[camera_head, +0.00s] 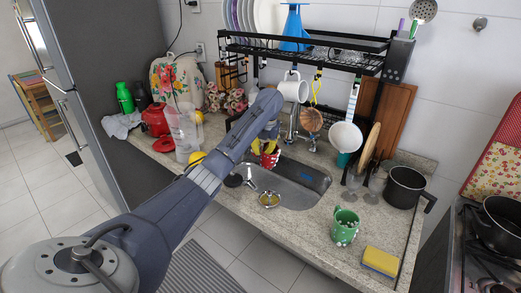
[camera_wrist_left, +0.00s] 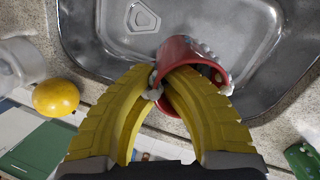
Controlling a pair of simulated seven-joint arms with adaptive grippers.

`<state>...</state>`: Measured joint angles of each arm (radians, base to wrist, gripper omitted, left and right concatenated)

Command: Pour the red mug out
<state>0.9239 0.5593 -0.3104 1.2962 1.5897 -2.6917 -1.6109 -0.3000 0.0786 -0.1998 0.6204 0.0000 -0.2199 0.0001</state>
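The red mug (camera_head: 270,159) with white dots is over the back left part of the metal sink (camera_head: 294,192) in the head view. In the left wrist view the mug (camera_wrist_left: 196,58) lies tilted on its side over the sink basin (camera_wrist_left: 105,35). My left gripper (camera_wrist_left: 165,82) has its yellow fingertips close together at the mug, with its wall seemingly between them. In the head view the gripper (camera_head: 258,147) is partly hidden by my arm. I cannot see any contents in or falling from the mug. My right gripper is not in view.
A green mug (camera_head: 345,228) and a yellow sponge (camera_head: 380,262) stand on the right counter. A clear pitcher (camera_head: 184,130) stands to the left. The black rack (camera_head: 340,58) with hanging utensils is above the sink.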

